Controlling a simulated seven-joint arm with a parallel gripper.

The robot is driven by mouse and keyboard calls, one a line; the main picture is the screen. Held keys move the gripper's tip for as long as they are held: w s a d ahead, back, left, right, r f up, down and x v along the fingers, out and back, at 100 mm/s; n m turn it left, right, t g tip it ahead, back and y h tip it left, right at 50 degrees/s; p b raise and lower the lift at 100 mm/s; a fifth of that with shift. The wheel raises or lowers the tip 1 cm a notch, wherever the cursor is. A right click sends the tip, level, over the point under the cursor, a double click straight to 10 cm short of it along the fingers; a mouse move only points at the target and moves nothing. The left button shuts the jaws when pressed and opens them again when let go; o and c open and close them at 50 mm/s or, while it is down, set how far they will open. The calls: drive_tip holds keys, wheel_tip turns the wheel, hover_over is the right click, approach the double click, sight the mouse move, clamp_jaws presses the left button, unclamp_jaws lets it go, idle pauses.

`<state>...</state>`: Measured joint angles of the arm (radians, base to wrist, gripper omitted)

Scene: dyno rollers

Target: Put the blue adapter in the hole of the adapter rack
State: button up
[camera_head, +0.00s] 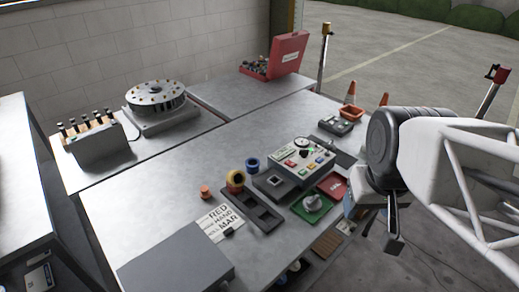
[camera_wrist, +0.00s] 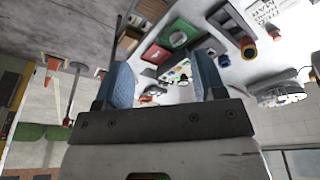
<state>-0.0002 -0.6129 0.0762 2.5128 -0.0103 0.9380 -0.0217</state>
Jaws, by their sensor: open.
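The blue adapter (camera_head: 252,165), a short round piece, stands on the grey metal table beside the control box. It also shows in the wrist view (camera_wrist: 223,61), near one finger. A dark rack-like tray (camera_head: 268,223) with recesses lies in front of it; I take it as the adapter rack, but cannot make out its holes clearly. It shows in the wrist view too (camera_wrist: 229,22). My gripper (camera_wrist: 165,72) is open and empty, off the table's right edge, apart from the adapter.
A printed sheet (camera_head: 219,222) and a grey box (camera_head: 175,262) lie at the front. The middle-left tabletop is clear.

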drive_tip(key=w+a+n, duration=0.4)
drive_tip(key=w+n, duration=0.1)
drive_tip(key=w, duration=0.8)
drive_tip(key=n+g, duration=0.3)
drive_tip(key=n, duration=1.2)
hover_over(252, 165)
wheel_tip(252, 165, down, 21)
drive_tip(key=shift+s+d+r, duration=0.1)
drive_tip(key=shift+s, duration=0.05)
drive_tip(key=shift+a+f+n, duration=0.2)
drive_tip(key=shift+f+n, duration=0.05)
drive_tip(key=shift+n, duration=0.05)
drive_tip(key=shift+f, duration=1.3)
